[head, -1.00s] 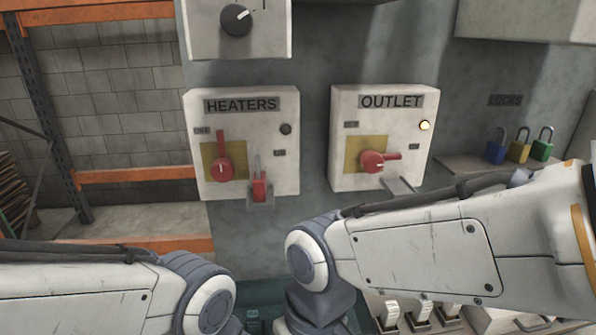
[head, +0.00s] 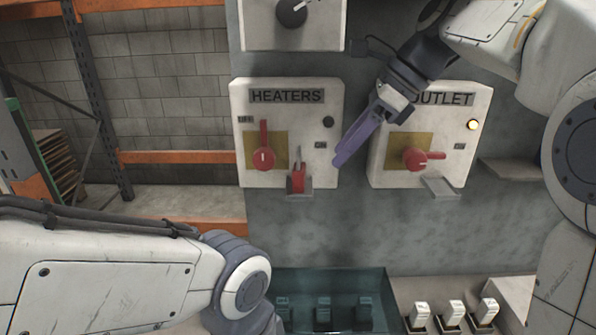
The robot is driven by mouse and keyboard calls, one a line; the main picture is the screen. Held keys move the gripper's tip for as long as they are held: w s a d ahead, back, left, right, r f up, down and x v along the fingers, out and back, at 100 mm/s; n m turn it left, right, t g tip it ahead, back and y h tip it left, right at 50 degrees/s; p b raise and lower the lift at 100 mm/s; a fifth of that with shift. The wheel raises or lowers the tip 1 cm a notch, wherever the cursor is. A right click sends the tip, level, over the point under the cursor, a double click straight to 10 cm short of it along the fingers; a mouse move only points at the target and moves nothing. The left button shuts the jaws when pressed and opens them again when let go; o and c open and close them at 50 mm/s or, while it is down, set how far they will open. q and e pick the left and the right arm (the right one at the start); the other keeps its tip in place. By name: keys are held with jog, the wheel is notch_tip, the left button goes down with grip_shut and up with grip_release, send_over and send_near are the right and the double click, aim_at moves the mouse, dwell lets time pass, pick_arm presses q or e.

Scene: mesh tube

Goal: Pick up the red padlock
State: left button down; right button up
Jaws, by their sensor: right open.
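The red padlock (head: 298,180) sits upright on a small grey ledge at the lower front of the HEATERS box (head: 331,100), its grey shackle pointing up. My right gripper (head: 342,160) reaches in from the upper right, with purple fingers pointing down and left. It is open, and its fingertips are to the right of the padlock, apart from it, near the right edge of the HEATERS box. My left gripper is out of view; only my left arm shows at the lower left.
A red switch handle (head: 264,150) points up beside the padlock. The OUTLET box (head: 385,165) has a sideways red handle (head: 418,159) and an empty ledge (head: 439,187). A shelf (head: 510,168) lies right. A teal cover (head: 370,285) and white switches (head: 455,313) are below.

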aim_at(301, 146)
jog(key=a, duration=0.2)
jog(key=w+a, duration=0.1)
jog(key=a, duration=0.2)
jog(key=a+p, duration=0.1)
jog(key=a, duration=0.1)
jog(key=shift+w+a+f, duration=0.25)
jog(key=shift+a+f, duration=0.1)
jog(key=shift+a, duration=0.05)
jog(key=shift+a+f, duration=0.1)
jog(key=shift+f, duration=0.05)
grip_shut()
